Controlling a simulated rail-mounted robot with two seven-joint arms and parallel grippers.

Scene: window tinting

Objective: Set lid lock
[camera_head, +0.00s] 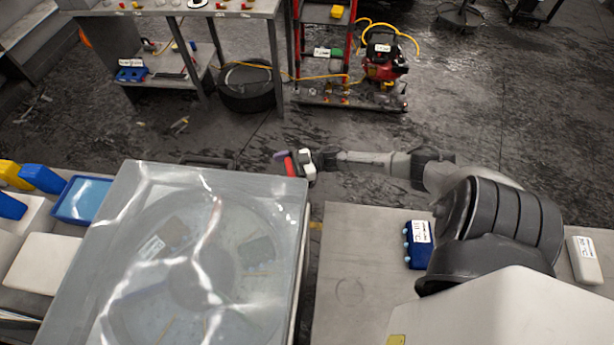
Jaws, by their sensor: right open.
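A large box with a clear, glossy lid (190,260) stands at the lower left. The lid lies flat over it, and a round drum-like shape shows through. My right gripper (291,162) is at the lid's far right corner, open. A small red and purple part shows at its fingertips; I cannot tell whether it belongs to the gripper or to a lock. I cannot tell whether the fingers touch the lid. A dark handle-like bar (208,161) shows at the lid's far edge. My left gripper is not in view.
A grey table (355,300) right of the box holds a blue labelled box (419,246) and a white labelled box (583,260). Blue and white trays (82,199) lie at left. A workbench (190,8), red cart (345,92) and red machine (384,62) stand behind, across open floor.

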